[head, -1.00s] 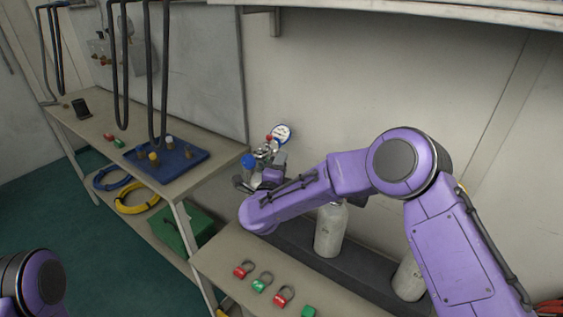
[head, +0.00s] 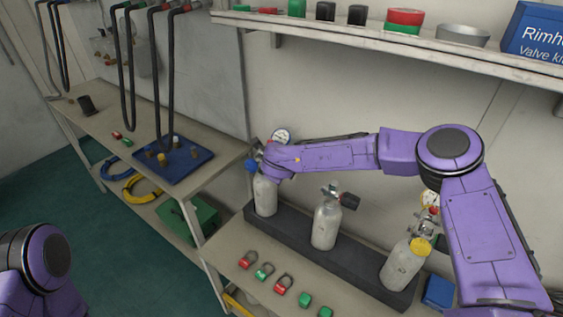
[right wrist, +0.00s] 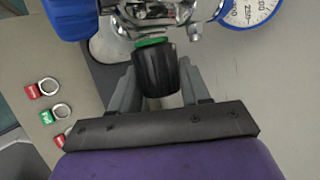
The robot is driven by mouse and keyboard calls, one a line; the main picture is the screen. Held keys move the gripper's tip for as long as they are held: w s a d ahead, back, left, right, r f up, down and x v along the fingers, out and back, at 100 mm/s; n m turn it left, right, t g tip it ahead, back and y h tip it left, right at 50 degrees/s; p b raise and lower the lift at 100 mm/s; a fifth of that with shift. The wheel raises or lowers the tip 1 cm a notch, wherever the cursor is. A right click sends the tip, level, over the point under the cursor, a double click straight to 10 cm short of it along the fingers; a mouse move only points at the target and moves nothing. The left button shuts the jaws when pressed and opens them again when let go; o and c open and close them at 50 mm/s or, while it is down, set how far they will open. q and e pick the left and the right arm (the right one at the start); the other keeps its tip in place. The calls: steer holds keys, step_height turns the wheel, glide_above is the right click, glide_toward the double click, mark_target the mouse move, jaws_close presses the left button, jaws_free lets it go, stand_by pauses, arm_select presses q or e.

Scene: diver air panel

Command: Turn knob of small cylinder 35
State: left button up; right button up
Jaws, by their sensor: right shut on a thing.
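Three small grey cylinders stand in a dark rack (head: 290,235) on the right bench: a left one (head: 265,197), a middle one (head: 326,228) and a right one (head: 402,266). No number is readable on them. My right gripper (right wrist: 157,80) is at the valve on top of the left cylinder, partly hidden by my arm in the head view. In the right wrist view its fingers are on both sides of a black knob (right wrist: 156,70) with a green ring, shut on it. My left gripper is out of view.
A gauge (right wrist: 250,8) and a blue knob (right wrist: 70,15) flank the valve closely. Several red and green tags (head: 265,271) lie on the bench front. A loaded shelf (head: 400,40) runs above. A blue tray (head: 180,165) is on the left bench.

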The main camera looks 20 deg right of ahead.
steer(key=shift+r+m+g+y+p, duration=0.2)
steer(key=shift+m+g+y+p, duration=0.2)
steer(key=shift+g+y+p, duration=0.65)
steer(key=shift+f+g+y+p, duration=0.1)
steer(key=shift+g+y+p, duration=0.3)
steer(key=shift+y, duration=0.25)
steer(key=shift+f+y, duration=0.1)
steer(key=shift+y, duration=0.3)
steer(key=shift+f+m+g+y+b, duration=0.2)
steer(key=shift+m+g+y+b, duration=0.2)
steer(key=shift+g+y+b, duration=0.2)
steer(key=g+y+b, duration=0.2)
steer(key=b, duration=0.1)
steer(key=shift+m, duration=0.3)
steer(key=shift+r+g+y+b, duration=0.15)
steer(key=shift+g+y+b, duration=0.3)
steer(key=shift+y+b, duration=0.7)
steer(key=o, duration=1)
